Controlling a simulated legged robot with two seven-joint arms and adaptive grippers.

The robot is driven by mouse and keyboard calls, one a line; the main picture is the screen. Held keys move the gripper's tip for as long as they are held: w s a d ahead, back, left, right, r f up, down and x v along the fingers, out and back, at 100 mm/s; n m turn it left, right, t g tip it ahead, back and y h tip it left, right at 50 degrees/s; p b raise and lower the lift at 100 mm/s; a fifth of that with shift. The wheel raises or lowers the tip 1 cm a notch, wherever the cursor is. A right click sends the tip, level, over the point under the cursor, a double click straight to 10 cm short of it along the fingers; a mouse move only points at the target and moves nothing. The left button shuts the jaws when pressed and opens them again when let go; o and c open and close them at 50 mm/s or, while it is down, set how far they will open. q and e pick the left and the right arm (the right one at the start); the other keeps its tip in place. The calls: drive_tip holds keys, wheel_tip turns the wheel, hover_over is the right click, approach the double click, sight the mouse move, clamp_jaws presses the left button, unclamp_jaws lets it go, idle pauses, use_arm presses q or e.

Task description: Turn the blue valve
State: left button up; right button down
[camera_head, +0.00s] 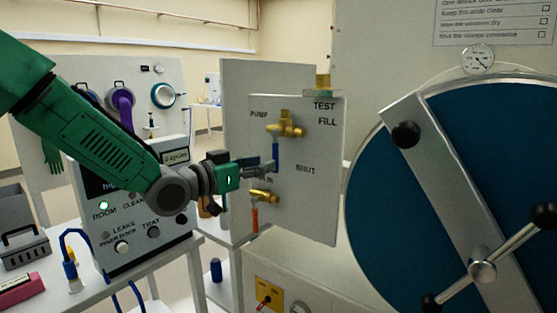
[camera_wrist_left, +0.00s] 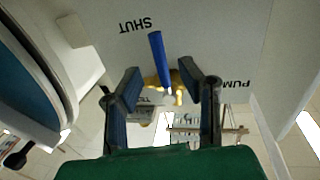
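The blue valve has a straight blue handle (camera_head: 276,156) hanging down from a brass body (camera_head: 287,129) on a grey panel (camera_head: 312,190). My left gripper (camera_head: 268,165) reaches in from the left, with its tips beside the lower part of the handle. In the left wrist view, which is upside down, the blue handle (camera_wrist_left: 157,50) runs between and beyond the two spread fingertips (camera_wrist_left: 160,70). A gap shows on each side of it. The brass body (camera_wrist_left: 178,85) is partly hidden by the fingers. My right gripper is not in view.
A second brass valve with a red handle (camera_head: 255,218) is just below my left gripper. A brass fitting (camera_head: 323,84) tops the panel. A large round blue door (camera_head: 450,190) with a spoked handle fills the right. A control box (camera_head: 130,215) stands under my left arm.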

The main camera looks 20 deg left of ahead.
sight(277, 160)
use_arm(q)
drive_tip(key=x, duration=0.4)
drive_tip(key=shift+w, duration=0.35)
drive_tip(key=shift+d+r, duration=0.1)
drive_tip(key=shift+d, duration=0.45)
drive_tip(key=c, duration=0.6)
drive_tip(key=shift+w+a, duration=0.1)
drive_tip(key=shift+a, duration=0.15)
clamp_jaws()
drive_tip(key=shift+a, duration=0.2)
